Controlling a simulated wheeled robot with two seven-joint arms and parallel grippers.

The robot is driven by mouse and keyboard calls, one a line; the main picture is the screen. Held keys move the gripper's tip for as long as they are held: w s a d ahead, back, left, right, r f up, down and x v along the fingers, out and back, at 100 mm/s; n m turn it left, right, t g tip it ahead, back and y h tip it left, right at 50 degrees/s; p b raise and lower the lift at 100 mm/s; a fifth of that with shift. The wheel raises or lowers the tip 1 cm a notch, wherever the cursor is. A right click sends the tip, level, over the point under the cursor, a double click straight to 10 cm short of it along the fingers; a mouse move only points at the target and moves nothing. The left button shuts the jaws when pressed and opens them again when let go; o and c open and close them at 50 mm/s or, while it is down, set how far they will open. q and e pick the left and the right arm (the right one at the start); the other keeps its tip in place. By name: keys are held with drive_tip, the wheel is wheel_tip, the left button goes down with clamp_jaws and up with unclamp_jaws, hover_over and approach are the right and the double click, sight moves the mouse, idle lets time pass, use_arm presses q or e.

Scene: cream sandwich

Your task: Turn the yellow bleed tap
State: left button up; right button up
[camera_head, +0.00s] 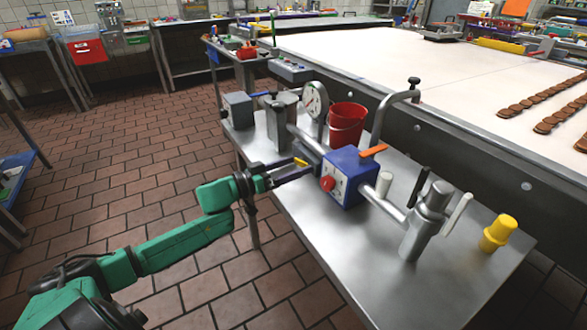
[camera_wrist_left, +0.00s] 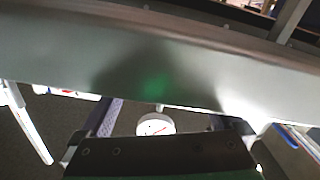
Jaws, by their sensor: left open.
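A small yellow tap lever (camera_head: 300,161) shows in the head view, on the pipework just left of the blue pump box (camera_head: 348,178). My left gripper (camera_head: 304,170) reaches in from the left, with its fingertips close beside the tap. It is open, with nothing seen between its fingers; I cannot tell whether it touches the tap. In the left wrist view a grey metal surface (camera_wrist_left: 150,65) fills the upper part, and a white round dial (camera_wrist_left: 155,125) shows between the fingers. I cannot make out the tap there. My right gripper is not in view.
The pipework stands on a steel table (camera_head: 350,270), with a pressure gauge (camera_head: 316,97), a red bucket (camera_head: 346,124), an orange lever (camera_head: 373,150) and a larger yellow piece (camera_head: 498,233) at the right. A conveyor (camera_head: 380,60) runs behind. Tiled floor is clear at the left.

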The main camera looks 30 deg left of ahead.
use_arm(q)
drive_tip(key=c, duration=1.2)
drive_tip(key=shift+o, duration=0.2)
drive_tip(key=shift+r+m+p, duration=0.1)
drive_tip(key=shift+m+p, duration=0.3)
drive_tip(key=shift+p, duration=0.1)
drive_tip(key=shift+m+p, duration=0.45)
drive_tip(key=shift+m, duration=0.05)
drive_tip(key=shift+f+m, duration=0.2)
drive_tip(key=shift+m, duration=0.3)
drive_tip(key=shift+f+m, duration=0.2)
drive_tip(key=shift+m, duration=0.2)
drive_tip(key=o, duration=1.2)
drive_tip(key=shift+c, duration=0.2)
